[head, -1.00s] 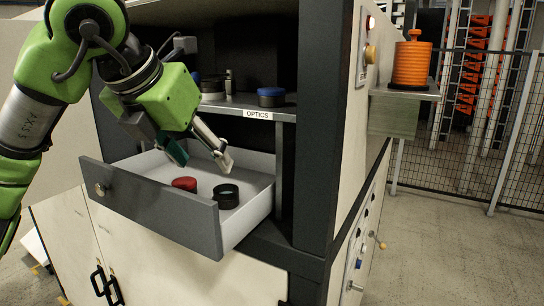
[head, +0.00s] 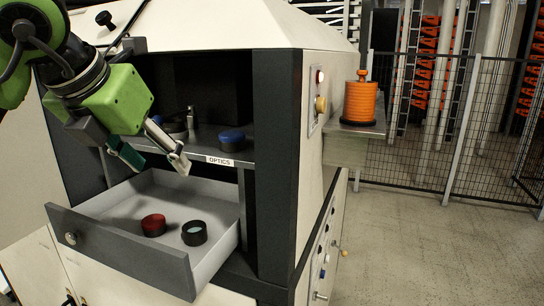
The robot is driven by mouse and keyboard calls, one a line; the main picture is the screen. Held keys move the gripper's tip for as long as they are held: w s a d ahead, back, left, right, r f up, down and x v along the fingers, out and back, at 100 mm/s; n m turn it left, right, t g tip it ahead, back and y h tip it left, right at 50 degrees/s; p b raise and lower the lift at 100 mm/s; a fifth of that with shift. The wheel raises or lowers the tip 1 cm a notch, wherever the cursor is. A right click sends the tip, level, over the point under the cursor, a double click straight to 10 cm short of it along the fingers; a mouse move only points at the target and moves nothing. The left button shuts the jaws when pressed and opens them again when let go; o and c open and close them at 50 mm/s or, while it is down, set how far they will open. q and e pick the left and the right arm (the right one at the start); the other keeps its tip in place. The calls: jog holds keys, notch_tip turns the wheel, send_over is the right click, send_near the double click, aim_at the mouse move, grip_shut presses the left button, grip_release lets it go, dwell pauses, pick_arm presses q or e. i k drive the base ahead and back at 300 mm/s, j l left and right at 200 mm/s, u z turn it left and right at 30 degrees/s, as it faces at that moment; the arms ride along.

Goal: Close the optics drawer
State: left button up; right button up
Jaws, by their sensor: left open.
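The optics drawer (head: 118,252) is pulled out of the cabinet, below the shelf labelled OPTICS (head: 219,161). It has a dark grey front with a round knob (head: 71,238) at its left part. Inside lie a red-topped round part (head: 153,225) and a black ring-shaped part (head: 194,233). My left gripper (head: 156,164) is open and empty, above the back left part of the drawer, with its fingers spread and pointing down to the right. It appears apart from the drawer front and the knob. My right gripper is not in view.
The shelf (head: 240,153) above the drawer holds a blue-topped part (head: 231,140) and other small parts. A dark cabinet post (head: 271,180) stands right of the drawer. An orange ribbed cylinder (head: 361,103) sits on a side shelf. Floor at the right is free before the mesh fence.

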aim_at(107, 229)
jog(key=k+j, duration=0.15)
jog(key=k, duration=0.3)
jog(key=k+j, duration=0.1)
jog(key=k, duration=0.35)
